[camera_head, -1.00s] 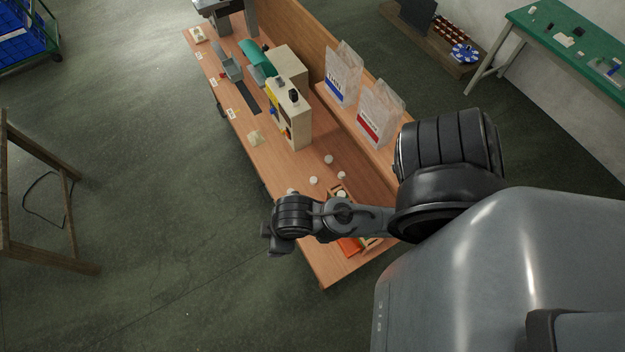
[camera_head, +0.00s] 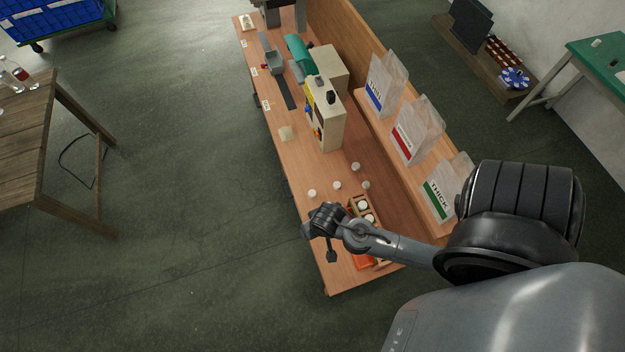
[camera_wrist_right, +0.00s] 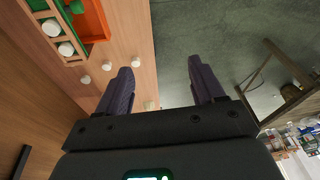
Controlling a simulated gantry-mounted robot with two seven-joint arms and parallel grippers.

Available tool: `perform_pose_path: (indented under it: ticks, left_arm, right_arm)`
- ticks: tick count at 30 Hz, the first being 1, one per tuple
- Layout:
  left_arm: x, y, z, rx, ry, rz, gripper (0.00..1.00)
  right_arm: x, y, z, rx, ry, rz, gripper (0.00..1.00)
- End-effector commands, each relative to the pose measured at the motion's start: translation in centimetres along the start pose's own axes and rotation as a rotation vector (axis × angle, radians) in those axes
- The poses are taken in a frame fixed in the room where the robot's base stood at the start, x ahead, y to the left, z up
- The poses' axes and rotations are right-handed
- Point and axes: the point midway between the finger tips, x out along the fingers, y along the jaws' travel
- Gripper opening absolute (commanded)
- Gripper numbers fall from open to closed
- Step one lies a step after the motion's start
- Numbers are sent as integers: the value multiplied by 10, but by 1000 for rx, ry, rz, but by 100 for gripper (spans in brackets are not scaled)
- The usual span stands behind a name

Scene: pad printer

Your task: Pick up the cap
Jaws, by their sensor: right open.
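Several small white round caps lie loose on the wooden bench: one at the left (camera_head: 312,193), one beside it (camera_head: 337,185), one farther back (camera_head: 355,166) and one at the right (camera_head: 366,184). Other white round pieces (camera_wrist_right: 66,49) sit in a tray (camera_wrist_right: 88,40) with green and orange parts. My right gripper (camera_head: 320,246) is over the bench's near left edge, open and empty. In the wrist view its two fingers (camera_wrist_right: 158,88) are spread apart, with loose caps (camera_wrist_right: 107,66) beyond and left of them. My left gripper is not in view.
A beige machine (camera_head: 326,115) stands on the bench behind the caps. Clear bags with blue, red and green labels (camera_head: 410,140) stand on the raised shelf at right. An orange bin (camera_head: 362,262) lies at the near end. Open floor is left of the bench.

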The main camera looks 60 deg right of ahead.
Motion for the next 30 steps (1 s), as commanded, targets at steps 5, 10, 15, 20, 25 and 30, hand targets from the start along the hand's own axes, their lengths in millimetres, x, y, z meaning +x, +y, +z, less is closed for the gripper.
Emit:
perform_pose_path:
  ticks: [5,10,15,20,25,30]
  left_arm:
    - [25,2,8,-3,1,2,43]
    - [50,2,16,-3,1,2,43]
    - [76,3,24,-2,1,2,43]
    - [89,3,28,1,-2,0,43]
    - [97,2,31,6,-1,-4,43]
    - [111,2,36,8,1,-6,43]
  right_arm:
    - [109,48,-10,291,23,136,68]
    - [196,98,-35,528,95,268,68]
    - [248,122,-72,627,142,350,68]
    - [252,102,-118,654,181,318,68]
    - [253,91,-139,661,203,290,68]
    - [266,94,-141,661,204,289,68]
